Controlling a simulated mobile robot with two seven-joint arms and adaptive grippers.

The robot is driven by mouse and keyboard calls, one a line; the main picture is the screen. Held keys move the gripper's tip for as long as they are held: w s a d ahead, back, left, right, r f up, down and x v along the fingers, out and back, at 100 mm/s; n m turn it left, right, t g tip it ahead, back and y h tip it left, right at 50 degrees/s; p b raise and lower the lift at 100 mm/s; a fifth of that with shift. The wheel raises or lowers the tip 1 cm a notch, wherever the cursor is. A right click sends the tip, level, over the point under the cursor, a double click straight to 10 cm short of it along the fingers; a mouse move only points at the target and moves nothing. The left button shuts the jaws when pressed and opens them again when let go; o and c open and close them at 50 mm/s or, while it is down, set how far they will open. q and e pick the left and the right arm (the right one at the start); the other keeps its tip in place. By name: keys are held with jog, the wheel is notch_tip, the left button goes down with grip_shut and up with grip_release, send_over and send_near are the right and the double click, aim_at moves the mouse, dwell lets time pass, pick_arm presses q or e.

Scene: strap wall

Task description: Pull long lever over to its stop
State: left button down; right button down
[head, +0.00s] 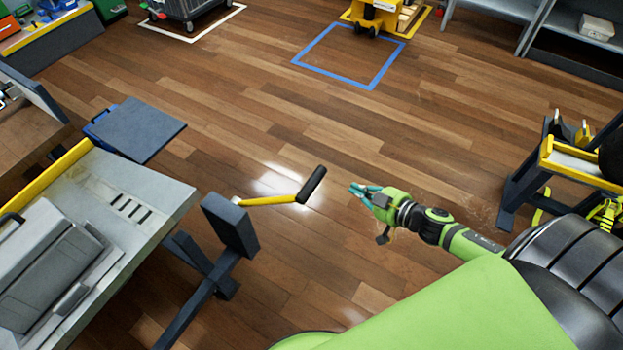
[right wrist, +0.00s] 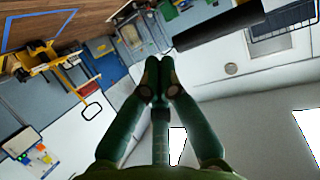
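The long lever (head: 268,200) has a yellow shaft and a black grip (head: 312,184). It sticks out to the right from a dark blue-grey post (head: 230,226), with the grip tilted upward. My right gripper (head: 356,189) is just right of the grip, with a gap between them in the head view. In the right wrist view the right gripper (right wrist: 158,64) has its fingertips together with nothing seen between them. The black grip (right wrist: 218,25) lies beyond and to the right of the fingertips there. My left gripper is not in view.
A grey workbench (head: 150,195) with a grey case (head: 50,262) stands at the left. A yellow-and-dark rack (head: 575,165) stands at the right. A blue floor square (head: 325,78) lies at the back. The wooden floor around the lever is clear.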

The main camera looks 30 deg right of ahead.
jog(key=a+r+n+y, duration=0.2)
jog(key=a+r+y, duration=0.3)
jog(key=r, duration=0.4)
jog(key=h, duration=0.1)
send_over(312, 186)
jog(key=r+x, duration=0.1)
jog(key=x, duration=0.1)
notch_tip(312, 186, down, 3)
jog(key=f, duration=0.2)
jog(key=s+b, duration=0.1)
jog(key=shift+d+f, duration=0.35)
jog(key=shift+f, duration=0.05)
jog(key=shift+s+d+f, duration=0.2)
jog(key=shift+f, duration=0.2)
jog(key=shift+f, duration=0.1)
